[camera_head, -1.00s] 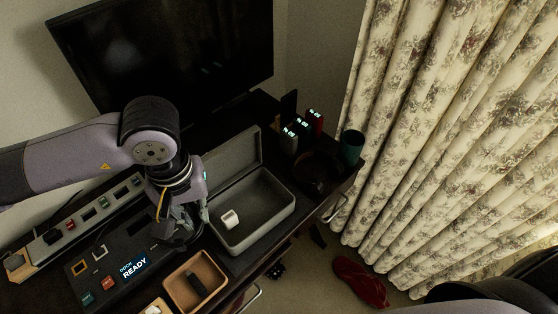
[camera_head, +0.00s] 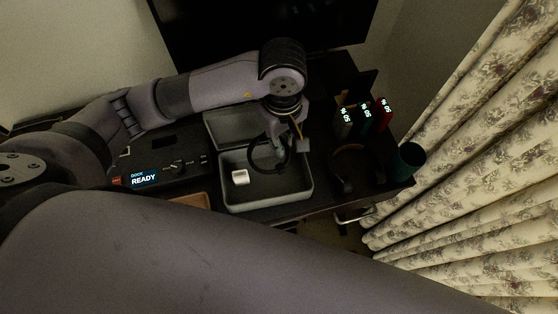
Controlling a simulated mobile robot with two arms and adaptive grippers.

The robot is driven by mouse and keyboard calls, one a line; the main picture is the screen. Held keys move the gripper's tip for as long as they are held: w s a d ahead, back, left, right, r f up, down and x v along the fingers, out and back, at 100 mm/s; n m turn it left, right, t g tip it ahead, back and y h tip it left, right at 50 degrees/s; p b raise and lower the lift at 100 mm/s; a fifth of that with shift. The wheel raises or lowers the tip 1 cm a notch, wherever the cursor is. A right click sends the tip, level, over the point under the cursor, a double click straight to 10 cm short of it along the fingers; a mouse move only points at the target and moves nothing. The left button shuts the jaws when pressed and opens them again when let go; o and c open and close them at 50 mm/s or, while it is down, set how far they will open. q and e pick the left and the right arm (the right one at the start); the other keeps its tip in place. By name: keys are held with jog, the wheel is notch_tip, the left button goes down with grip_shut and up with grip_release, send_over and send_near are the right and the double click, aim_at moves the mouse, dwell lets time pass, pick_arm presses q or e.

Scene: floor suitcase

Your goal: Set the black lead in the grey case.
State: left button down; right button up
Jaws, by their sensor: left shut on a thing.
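The grey case (camera_head: 300,192) stands open on the dark desk with its lid (camera_head: 225,128) raised at the back. A small white block (camera_head: 240,177) is inside it at the left. My left gripper (camera_head: 278,142) is over the case, shut on the black lead (camera_head: 254,160). The lead hangs as a dark loop over the case's inside. I cannot tell whether it touches the floor of the case. My right gripper is not in view.
A dock (camera_head: 160,165) reading READY is left of the case. To the right are a black curved item (camera_head: 345,182), several lit battery-like blocks (camera_head: 364,116) and a dark green cup (camera_head: 408,160). A large arm link of mine covers the foreground.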

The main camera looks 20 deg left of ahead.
pick_arm(q)
notch_tip(320, 180, down, 8)
jog(key=shift+d+f+p, duration=0.1)
jog(key=shift+f+p, duration=0.15)
jog(key=shift+p, duration=0.2)
notch_tip(320, 180, down, 5)
jog(key=shift+r+p, duration=0.2)
jog(key=shift+p, duration=0.1)
jog(key=shift+w, duration=0.1)
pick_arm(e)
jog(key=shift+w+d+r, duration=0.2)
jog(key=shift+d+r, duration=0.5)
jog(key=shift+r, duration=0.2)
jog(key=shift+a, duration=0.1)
pick_arm(q)
jog(key=shift+f, duration=0.2)
jog(key=c, duration=1.6)
grip_release()
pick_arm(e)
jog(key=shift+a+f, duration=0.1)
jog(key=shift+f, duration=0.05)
pick_arm(q)
jog(key=shift+r, duration=0.15)
